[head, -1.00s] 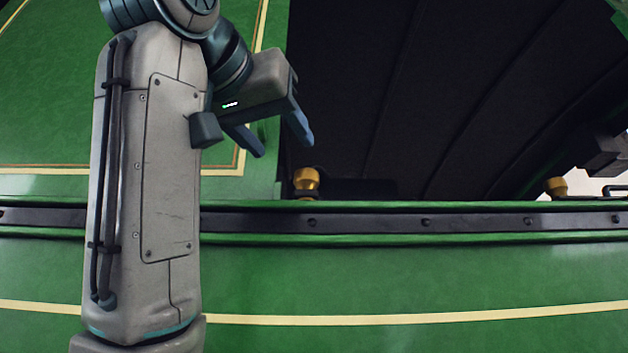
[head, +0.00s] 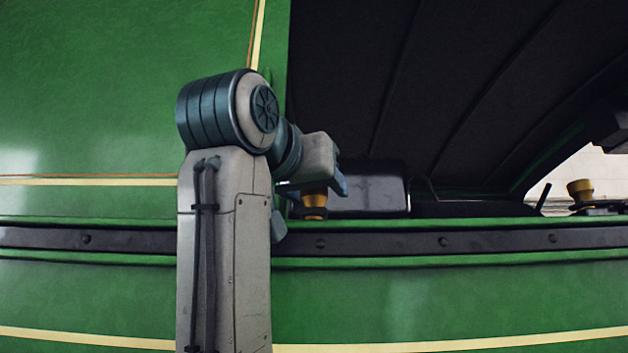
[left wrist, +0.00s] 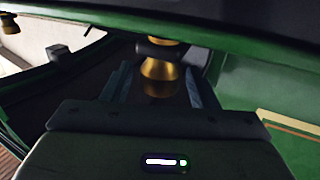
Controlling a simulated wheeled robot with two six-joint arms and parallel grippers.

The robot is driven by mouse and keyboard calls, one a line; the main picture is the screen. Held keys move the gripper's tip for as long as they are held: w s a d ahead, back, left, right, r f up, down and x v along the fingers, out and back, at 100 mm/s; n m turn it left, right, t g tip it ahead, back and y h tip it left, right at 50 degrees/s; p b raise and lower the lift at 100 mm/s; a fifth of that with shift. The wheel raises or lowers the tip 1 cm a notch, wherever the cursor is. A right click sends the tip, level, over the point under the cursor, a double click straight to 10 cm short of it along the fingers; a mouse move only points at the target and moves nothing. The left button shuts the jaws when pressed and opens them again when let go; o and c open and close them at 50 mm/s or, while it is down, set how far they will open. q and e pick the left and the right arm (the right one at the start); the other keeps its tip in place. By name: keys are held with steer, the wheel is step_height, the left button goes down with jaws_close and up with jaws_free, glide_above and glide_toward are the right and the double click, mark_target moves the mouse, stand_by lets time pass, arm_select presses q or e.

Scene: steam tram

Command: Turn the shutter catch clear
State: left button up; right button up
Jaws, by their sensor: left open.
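A brass fitting (head: 314,204) stands on the green ledge just right of my left arm; I take it to be the shutter catch, though its exact shape is partly hidden by the gripper. My left gripper (head: 315,187) is at its upper part, with one finger on each side. In the left wrist view the brass fitting (left wrist: 160,68), with a dark piece across it, shows between the two open fingers (left wrist: 158,80). There is space on both sides, and I cannot tell whether either finger touches. My right gripper is not in view.
A dark riveted strip (head: 383,242) runs along the green ledge. A dark box (head: 368,195) stands right behind the fitting. Another brass fitting (head: 580,191) is at the far right. A green panel (head: 100,90) fills the left; the dark opening (head: 440,90) lies to the right.

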arm_select(q)
steer(key=c, duration=0.9)
steer(key=shift+m+h, duration=0.4)
steer(key=shift+h, duration=0.1)
steer(key=m+g+h, duration=0.4)
steer(key=h, duration=0.1)
steer(key=shift+w+m+g+h, duration=0.1)
steer(key=shift+m+g+h, duration=0.2)
steer(key=shift+g+h, duration=0.1)
steer(key=shift+m+g+h, duration=0.9)
steer(key=shift+m+g, duration=0.1)
steer(key=shift+g, duration=0.3)
